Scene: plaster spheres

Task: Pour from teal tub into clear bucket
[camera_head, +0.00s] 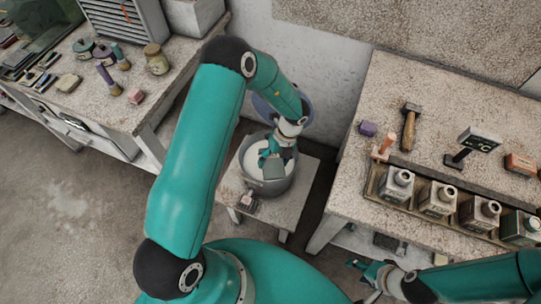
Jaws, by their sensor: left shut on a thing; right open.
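A grey bucket (262,187) with white material inside stands upright on a small low table. A blue-grey round vessel or lid (303,112) shows behind my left wrist, partly hidden; I cannot tell whether it is the teal tub. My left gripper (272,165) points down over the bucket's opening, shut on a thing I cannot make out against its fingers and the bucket. My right gripper (368,276) is open and empty, low beside the right bench's front edge. No clearly teal tub can be made out.
The small table (290,212) has a small object on its front left corner. The right bench (435,80) holds a hammer (409,127), a purple block (368,129) and a rack of several jars (437,199). The left bench (110,100) holds pots and tools.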

